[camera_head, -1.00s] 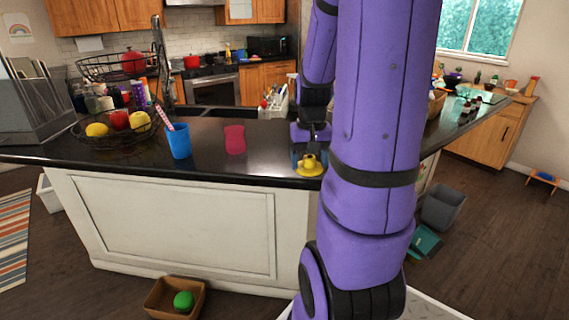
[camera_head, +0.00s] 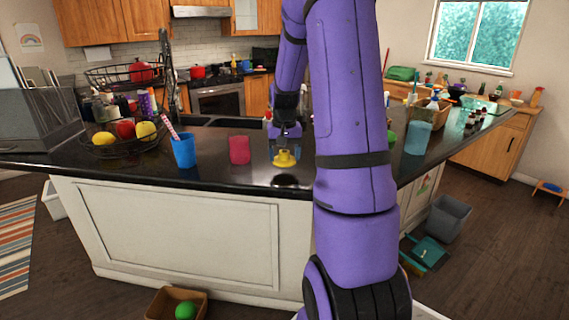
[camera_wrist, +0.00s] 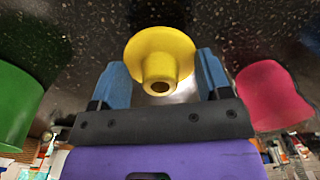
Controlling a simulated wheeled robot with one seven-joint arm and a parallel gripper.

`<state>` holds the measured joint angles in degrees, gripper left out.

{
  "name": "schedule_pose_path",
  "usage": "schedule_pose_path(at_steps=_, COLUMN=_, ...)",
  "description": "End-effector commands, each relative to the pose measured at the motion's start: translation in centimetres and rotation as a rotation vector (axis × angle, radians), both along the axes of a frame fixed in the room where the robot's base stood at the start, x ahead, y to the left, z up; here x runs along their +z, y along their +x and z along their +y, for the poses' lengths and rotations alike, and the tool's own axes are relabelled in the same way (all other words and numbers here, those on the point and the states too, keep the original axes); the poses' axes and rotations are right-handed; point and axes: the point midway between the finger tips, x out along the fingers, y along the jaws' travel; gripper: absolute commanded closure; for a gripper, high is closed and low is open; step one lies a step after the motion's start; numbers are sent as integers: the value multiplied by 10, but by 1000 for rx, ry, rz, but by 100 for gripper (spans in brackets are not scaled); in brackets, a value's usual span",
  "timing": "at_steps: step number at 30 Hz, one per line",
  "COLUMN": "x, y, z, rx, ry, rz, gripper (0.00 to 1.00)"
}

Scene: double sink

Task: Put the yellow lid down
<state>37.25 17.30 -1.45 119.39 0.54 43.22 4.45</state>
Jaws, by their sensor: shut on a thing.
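The yellow lid (camera_head: 284,158) is a round flared disc with a hollow raised neck. My gripper (camera_head: 286,146) is shut on it and holds it above the dark counter (camera_head: 225,178), with a dark shadow under it. In the wrist view the lid (camera_wrist: 150,46) sits between the two blue fingers of my gripper (camera_wrist: 163,78), its neck toward the camera. The exact contact of the fingers on the lid is hard to see.
A pink cup (camera_head: 239,150) stands left of the lid, and a blue cup (camera_head: 184,151) with a striped straw farther left. A fruit basket (camera_head: 122,146) is beyond. A translucent blue tumbler (camera_head: 418,137) stands right of my arm. A green object (camera_wrist: 16,105) shows in the wrist view.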

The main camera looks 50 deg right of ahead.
Motion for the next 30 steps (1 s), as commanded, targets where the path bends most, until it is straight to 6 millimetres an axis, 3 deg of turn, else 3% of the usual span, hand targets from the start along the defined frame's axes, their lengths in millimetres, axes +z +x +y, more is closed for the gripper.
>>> schedule_pose_path(at_steps=7, x=-30, y=-1, z=0, rx=0, ry=2, rz=2, gripper=52)
schedule_pose_path(at_steps=19, x=-34, y=-1, z=0, rx=0, ry=1, rz=1, gripper=52)
schedule_pose_path(at_steps=20, x=-34, y=-1, z=0, rx=0, ry=1, rz=1, gripper=22)
schedule_pose_path(at_steps=22, x=-34, y=-1, z=0, rx=0, ry=1, rz=1, gripper=6)
schedule_pose_path(at_steps=30, x=-33, y=-1, z=0, rx=0, ry=1, rz=1, gripper=4)
